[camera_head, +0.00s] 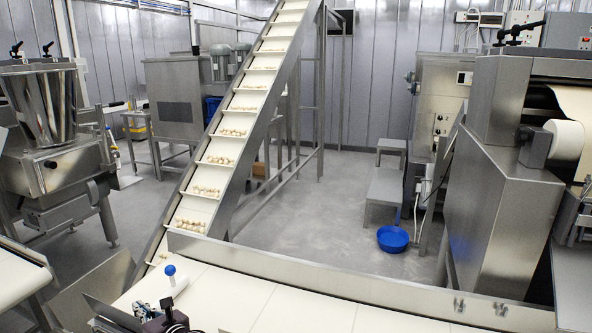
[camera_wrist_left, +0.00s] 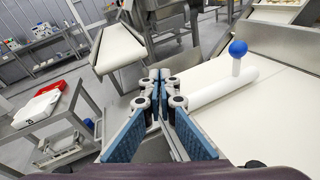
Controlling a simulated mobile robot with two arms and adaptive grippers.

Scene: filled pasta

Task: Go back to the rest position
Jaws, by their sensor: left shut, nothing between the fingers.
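My left gripper (camera_head: 112,313) shows at the bottom left of the head view, partly cut off by the lower edge. In the left wrist view the left gripper (camera_wrist_left: 160,80) has its blue-padded fingers together at the tips, with nothing between them. It is to the left of a white roller with a blue ball (camera_wrist_left: 238,48) and apart from it. The same blue ball (camera_head: 169,270) shows above the white belt in the head view. My right gripper is not in view.
A white belt table (camera_head: 270,300) with a steel side wall runs along the front. An inclined conveyor (camera_head: 230,150) carries filled pasta upward. A blue bowl (camera_head: 393,239) lies on the open grey floor. A steel machine (camera_head: 495,190) stands right. A steel cart (camera_wrist_left: 62,128) stands left in the wrist view.

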